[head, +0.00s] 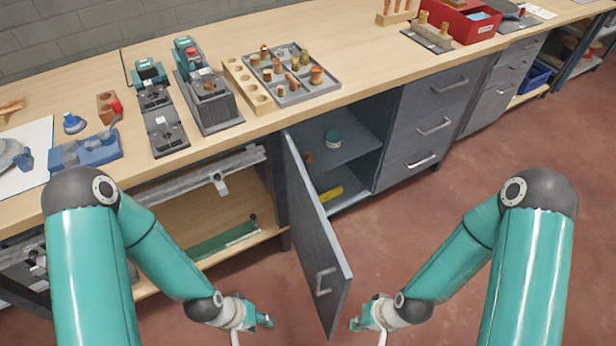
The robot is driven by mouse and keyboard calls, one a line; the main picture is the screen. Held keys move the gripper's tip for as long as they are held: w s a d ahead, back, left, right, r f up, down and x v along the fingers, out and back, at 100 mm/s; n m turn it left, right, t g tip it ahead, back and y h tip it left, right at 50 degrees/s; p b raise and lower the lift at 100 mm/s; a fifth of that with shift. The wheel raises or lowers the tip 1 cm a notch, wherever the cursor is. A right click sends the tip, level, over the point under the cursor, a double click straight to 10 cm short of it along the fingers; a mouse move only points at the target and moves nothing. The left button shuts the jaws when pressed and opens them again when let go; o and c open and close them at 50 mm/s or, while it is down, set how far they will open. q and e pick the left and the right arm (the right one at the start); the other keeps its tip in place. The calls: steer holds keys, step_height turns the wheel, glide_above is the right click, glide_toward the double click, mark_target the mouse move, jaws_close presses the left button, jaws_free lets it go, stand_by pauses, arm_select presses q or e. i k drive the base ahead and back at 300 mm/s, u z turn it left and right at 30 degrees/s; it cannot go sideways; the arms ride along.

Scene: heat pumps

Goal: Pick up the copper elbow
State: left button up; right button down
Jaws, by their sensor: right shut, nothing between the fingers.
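Several small copper and brass fittings stand in a grey compartment tray (327,88) on the workbench; a larger copper piece (316,75) is at its right side. A small copper-brown piece (308,157) also shows inside the open cabinet, partly behind the door edge. I cannot tell which piece is the copper elbow. My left gripper (266,321) is low in front of the bench, left of the cabinet door; its finger opening is too small to tell. My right gripper (356,324) is low, right of the door, shut and empty. Both are far from the tray.
The grey cabinet door (318,240) stands open between my grippers. A teal round tin (333,136) and a yellow item (331,194) are inside the cabinet. A wooden hole block (247,86) borders the tray. Bench top (375,62) right of the tray is clear.

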mark_target(307, 157)
steer(key=z, duration=1)
steer(key=k, duration=1.15)
steer(key=z, duration=1.1)
steer(key=i, duration=1.7)
steer(key=u, duration=0.75)
steer(key=i, duration=1.3)
steer(key=u, duration=1.2)
steer(key=i, duration=0.95)
steer(key=u, duration=0.65)
steer(key=k, duration=0.15)
steer(key=z, duration=0.05)
